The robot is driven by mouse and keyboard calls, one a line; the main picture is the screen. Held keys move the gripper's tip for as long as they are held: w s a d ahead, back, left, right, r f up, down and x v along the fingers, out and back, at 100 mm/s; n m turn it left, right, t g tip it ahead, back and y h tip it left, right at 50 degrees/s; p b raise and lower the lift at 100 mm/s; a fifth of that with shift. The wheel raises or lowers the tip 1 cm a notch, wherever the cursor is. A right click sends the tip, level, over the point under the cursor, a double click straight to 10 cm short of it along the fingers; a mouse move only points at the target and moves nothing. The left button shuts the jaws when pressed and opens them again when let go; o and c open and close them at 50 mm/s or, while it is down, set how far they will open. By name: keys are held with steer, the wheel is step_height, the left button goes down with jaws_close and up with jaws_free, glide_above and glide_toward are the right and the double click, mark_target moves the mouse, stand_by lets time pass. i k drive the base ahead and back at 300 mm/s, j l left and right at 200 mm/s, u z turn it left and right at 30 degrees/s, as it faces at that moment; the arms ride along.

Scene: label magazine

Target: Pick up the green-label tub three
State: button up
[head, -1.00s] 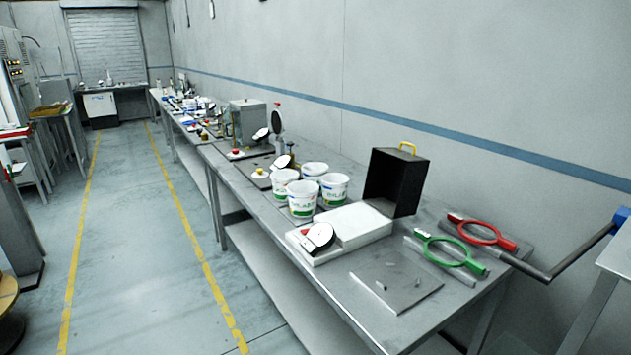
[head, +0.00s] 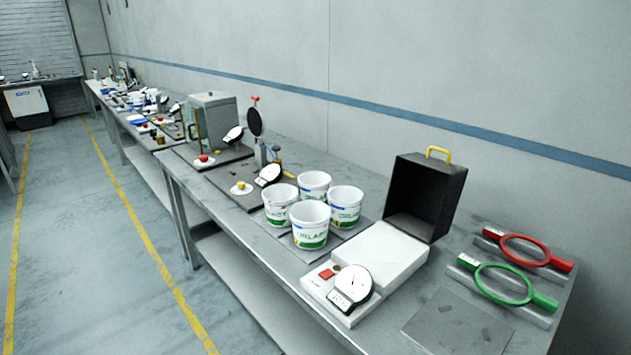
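Several white open tubs stand upright in a close cluster on the grey bench: a front tub (head: 310,236), a left tub (head: 277,213), a right tub (head: 345,213) and a back tub (head: 314,184). Green and blue label print shows on the front, left and right tubs. The back tub's label is mostly hidden. No number is readable, so I cannot tell which is tub three. My gripper is not in view.
A white scale with a round dial (head: 352,285) stands right of the tubs, before an open black case (head: 425,195). Green (head: 503,284) and red (head: 525,250) ring-shaped tools lie at the right. Gauges on plates (head: 250,187) stand left. The floor aisle (head: 90,250) is clear.

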mark_target(314, 191)
steer(key=i+j+z, duration=0.1)
steer(key=i+j, duration=0.2)
steer(key=i+j+z, duration=0.25)
steer(key=i+j, duration=0.25)
steer(key=j, duration=0.25)
steer(key=i+j+z, duration=0.1)
steer(key=i+j, duration=0.15)
steer(key=i+j+z, duration=0.1)
steer(key=j, duration=0.4)
steer(key=i+j+z, duration=0.15)
steer(key=i+j, duration=0.15)
steer(key=j, duration=0.15)
steer(key=i+j+z, duration=0.1)
steer(key=j, duration=0.35)
steer(key=i+j+z, duration=0.1)
steer(key=i+j, duration=0.2)
steer(key=j, duration=0.2)
